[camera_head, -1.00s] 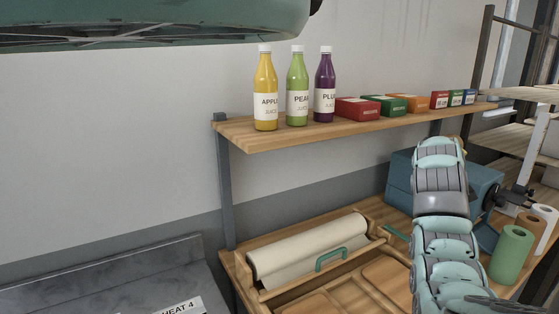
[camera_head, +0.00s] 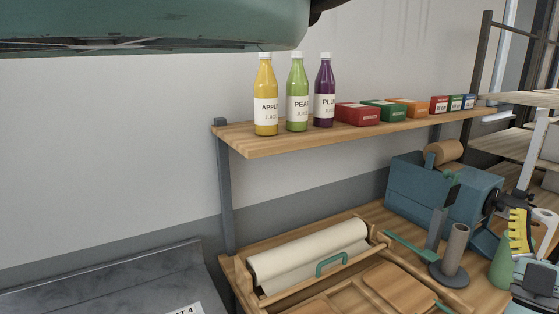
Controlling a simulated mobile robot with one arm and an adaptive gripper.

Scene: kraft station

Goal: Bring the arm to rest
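My arm shows only in part. A dark grey and teal piece of it (camera_head: 541,282) is at the lower right corner of the head view, cut off by the edge. A yellow ridged piece (camera_head: 519,232) stands upright just above it, in front of a green roll; it looks like a fingertip pad of my gripper, but I cannot be sure. A second finger is not clear, so I cannot tell how far the gripper is open or whether it holds anything. A large teal part overhangs the top left and seems to be mine.
A wooden shelf (camera_head: 250,146) carries juice bottles (camera_head: 297,98) and small boxes (camera_head: 358,114). Below, a workbench bears a paper roll (camera_head: 308,252), a blue machine (camera_head: 430,188) and an upright brown tube (camera_head: 455,250). A grey surface (camera_head: 100,285) is at the lower left.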

